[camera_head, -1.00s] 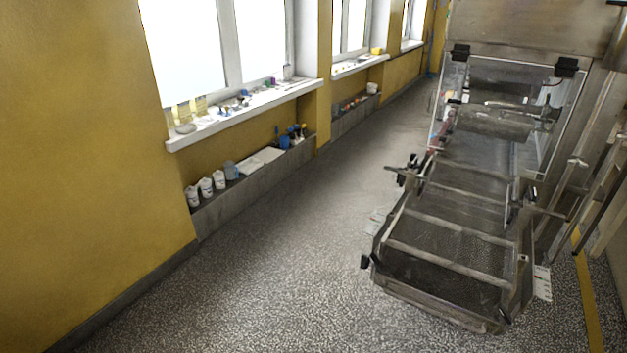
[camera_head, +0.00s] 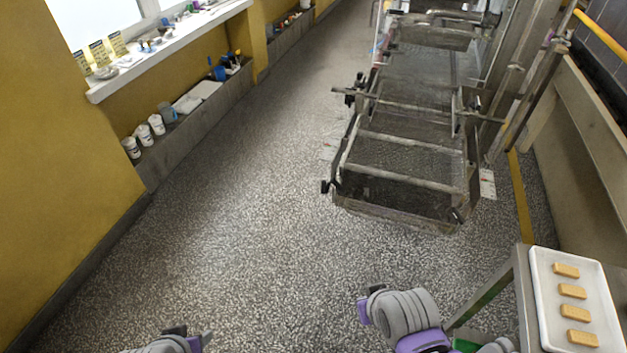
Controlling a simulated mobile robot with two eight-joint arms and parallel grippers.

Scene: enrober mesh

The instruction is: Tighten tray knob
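The enrober's metal mesh tray section (camera_head: 400,195) stands at the upper middle, with cross bars over dark mesh. A small black knob (camera_head: 325,187) sits at its front left corner. Another dark knob-like part (camera_head: 457,214) is at its front right corner. I cannot tell which one is the tray knob. My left gripper (camera_head: 190,336) is at the bottom edge, left of centre, mostly cut off. My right gripper (camera_head: 366,303) is at the bottom centre, in front of the tray section and well apart from it. The fingers of both are too unclear to tell their state.
A white tray (camera_head: 540,300) with several biscuits lies on a metal stand (camera_head: 523,275) at the lower right. A windowsill (camera_head: 170,47) and a low ledge (camera_head: 165,160) with white cups run along the yellow wall at left. Speckled floor between is free.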

